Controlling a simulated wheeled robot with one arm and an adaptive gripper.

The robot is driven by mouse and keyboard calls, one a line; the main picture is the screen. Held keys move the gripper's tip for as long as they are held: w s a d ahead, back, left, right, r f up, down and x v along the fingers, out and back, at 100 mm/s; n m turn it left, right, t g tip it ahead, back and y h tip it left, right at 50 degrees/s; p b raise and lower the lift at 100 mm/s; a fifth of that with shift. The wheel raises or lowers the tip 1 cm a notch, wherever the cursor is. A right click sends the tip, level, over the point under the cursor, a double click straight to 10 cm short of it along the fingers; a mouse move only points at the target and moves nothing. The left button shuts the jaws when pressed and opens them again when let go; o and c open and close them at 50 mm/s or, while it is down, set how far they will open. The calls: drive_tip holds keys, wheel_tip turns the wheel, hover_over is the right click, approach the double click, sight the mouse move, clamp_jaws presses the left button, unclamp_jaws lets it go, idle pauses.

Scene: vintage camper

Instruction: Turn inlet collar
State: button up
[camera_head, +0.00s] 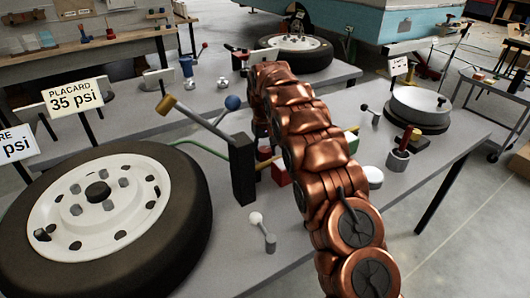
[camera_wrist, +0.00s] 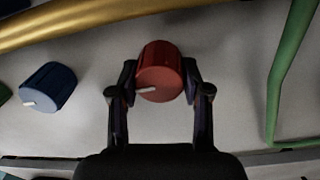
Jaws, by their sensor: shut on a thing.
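A red round collar (camera_wrist: 160,68) with a white pointer mark sits between the fingers of my gripper (camera_wrist: 159,82) in the wrist view. The fingers are shut on its left and right sides. The white mark points left and slightly down. A blue knob (camera_wrist: 48,88) with a similar white mark stands apart to the left. In the head view my copper-coloured arm reaches over the table and hides the gripper. A red block (camera_head: 282,172) shows beside the arm there; I cannot tell whether it is the same part.
A gold pipe (camera_wrist: 90,22) crosses the top left of the wrist view, and a green hose (camera_wrist: 284,75) runs down the right. In the head view a black post (camera_head: 243,170) with levers stands left of the arm, beside a large wheel (camera_head: 185,215). The front-right tabletop is partly clear.

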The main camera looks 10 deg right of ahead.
sight(264, 149)
drive_tip(key=shift+m, duration=0.3)
drive_tip(key=o, duration=1.2)
drive_tip(key=shift+c, duration=0.2)
drive_tip(key=shift+a+r, duration=0.15)
drive_tip(key=shift+r, duration=3.6)
